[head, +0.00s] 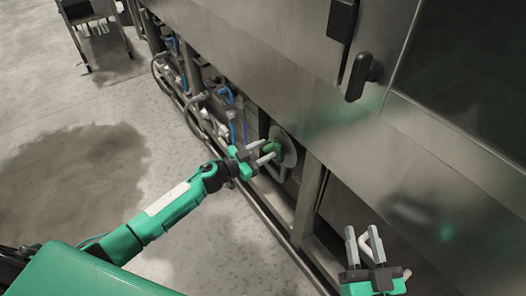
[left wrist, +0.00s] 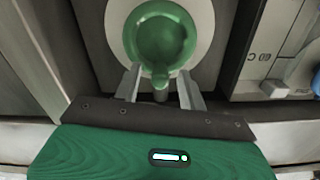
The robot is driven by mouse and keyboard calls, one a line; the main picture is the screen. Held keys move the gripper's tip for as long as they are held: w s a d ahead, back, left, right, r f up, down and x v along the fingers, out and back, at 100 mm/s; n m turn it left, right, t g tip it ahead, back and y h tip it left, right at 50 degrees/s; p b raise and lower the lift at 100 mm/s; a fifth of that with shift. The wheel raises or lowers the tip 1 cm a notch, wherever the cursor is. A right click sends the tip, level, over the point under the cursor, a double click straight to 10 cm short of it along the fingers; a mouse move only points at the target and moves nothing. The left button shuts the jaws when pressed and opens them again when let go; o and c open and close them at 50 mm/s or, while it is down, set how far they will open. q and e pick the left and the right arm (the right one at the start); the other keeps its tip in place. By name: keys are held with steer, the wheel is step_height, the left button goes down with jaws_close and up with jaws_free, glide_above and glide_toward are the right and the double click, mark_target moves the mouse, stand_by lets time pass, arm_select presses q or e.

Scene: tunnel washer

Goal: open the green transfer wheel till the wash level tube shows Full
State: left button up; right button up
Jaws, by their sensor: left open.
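The green transfer wheel (left wrist: 160,37) sits on a round pale plate in the left wrist view, with a small knob at its lower rim. It also shows low on the washer's side in the head view (head: 273,147). My left gripper (left wrist: 158,84) is open, its fingers just below the wheel and on either side of the knob. I cannot tell whether they touch it. The left gripper also shows in the head view (head: 263,151). My right gripper (head: 364,245) is open and empty at the lower right, away from the wheel. I cannot make out the wash level tube or its marks.
The steel washer wall (head: 285,75) fills the right, with a black door handle (head: 362,75) above. Pipes and blue fittings (head: 226,95) run along its base. A metal stand (head: 97,28) stands at the far left. Concrete floor with a dark patch (head: 75,175) is clear.

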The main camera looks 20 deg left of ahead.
arm_select(q)
jaws_close()
steer(key=shift+d, duration=0.1)
stand_by(0.3)
